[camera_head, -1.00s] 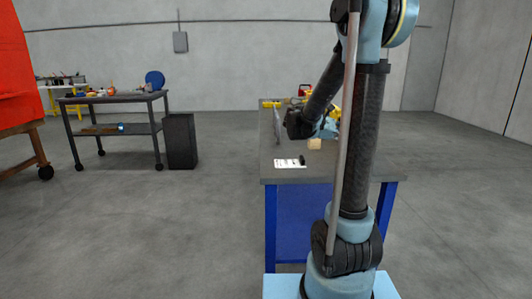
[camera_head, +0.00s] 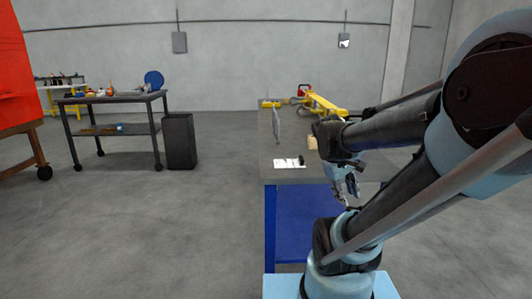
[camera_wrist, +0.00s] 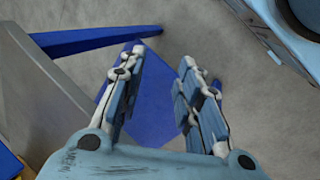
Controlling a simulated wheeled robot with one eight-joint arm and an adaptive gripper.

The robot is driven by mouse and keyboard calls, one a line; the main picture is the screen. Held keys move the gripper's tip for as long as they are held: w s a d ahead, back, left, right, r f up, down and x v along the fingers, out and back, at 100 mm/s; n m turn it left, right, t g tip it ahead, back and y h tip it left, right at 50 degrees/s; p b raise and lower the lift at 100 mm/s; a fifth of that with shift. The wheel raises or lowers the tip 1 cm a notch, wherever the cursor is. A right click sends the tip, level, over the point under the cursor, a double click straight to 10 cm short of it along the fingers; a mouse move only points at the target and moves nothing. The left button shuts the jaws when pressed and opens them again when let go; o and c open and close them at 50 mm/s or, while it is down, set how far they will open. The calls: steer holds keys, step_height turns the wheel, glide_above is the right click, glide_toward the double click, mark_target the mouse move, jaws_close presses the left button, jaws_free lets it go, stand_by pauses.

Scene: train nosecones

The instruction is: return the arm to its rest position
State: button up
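My gripper (camera_wrist: 160,85) shows in the wrist view with its two fingers apart and nothing between them. Beyond the fingers lie the grey floor and blue parts of the workbench frame. In the head view my gripper (camera_head: 348,192) hangs down from the wrist at the right front of the workbench (camera_head: 292,175). My arm is folded back, with its elbow large at the right of the picture. I cannot see the fingertips clearly in the head view.
The workbench carries a white paper (camera_head: 287,163), a thin upright grey piece (camera_head: 277,124), a small tan block (camera_head: 312,142) and a yellow fixture (camera_head: 320,101). A dark cart (camera_head: 112,98) and a black bin (camera_head: 179,141) stand left. The floor between is clear.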

steer(key=s+a+f+m+y, duration=0.4)
steer(key=s+a+f, duration=0.1)
steer(key=s+a, duration=0.1)
steer(key=shift+a+f+m+t, duration=0.25)
steer(key=shift+a+m+t, duration=0.15)
steer(key=shift+a, duration=0.5)
steer(key=shift+w+f, duration=0.2)
steer(key=shift+w, duration=0.2)
